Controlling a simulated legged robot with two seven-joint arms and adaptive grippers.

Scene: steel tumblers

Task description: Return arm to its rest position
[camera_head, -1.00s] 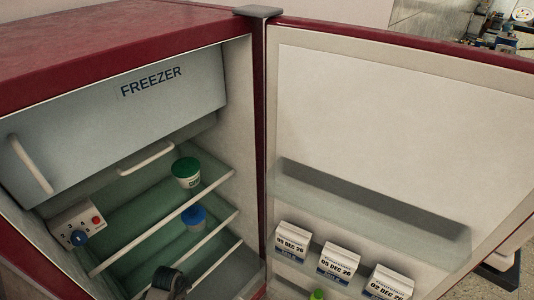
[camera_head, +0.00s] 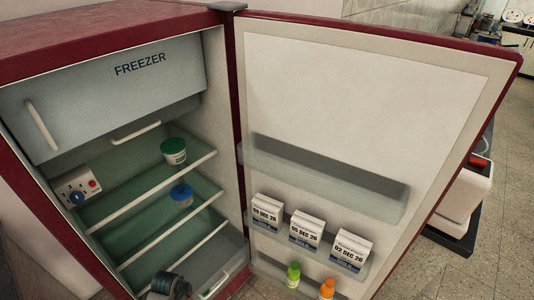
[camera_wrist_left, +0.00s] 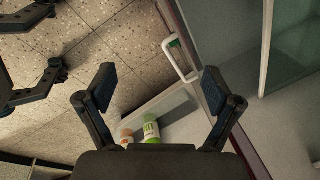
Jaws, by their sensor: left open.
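My left gripper (camera_wrist_left: 155,85) is open and empty in the left wrist view, its two dark fingers wide apart. A dark part of my arm shows at the bottom edge of the head view, in front of the lower fridge interior; its fingers cannot be made out there. At the left of the wrist view, the two dark fingers of my right gripper (camera_wrist_left: 52,40) stand apart over the floor, with nothing between them. The right gripper does not show in the head view.
The red fridge (camera_head: 110,30) stands with its door (camera_head: 350,95) open to the right. Inside are a green-lidded tub (camera_head: 174,152) and a blue-lidded tub (camera_head: 181,195). Door racks hold several dated cartons (camera_head: 305,232), a green-capped bottle (camera_head: 293,275) and an orange-capped bottle (camera_head: 327,290).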

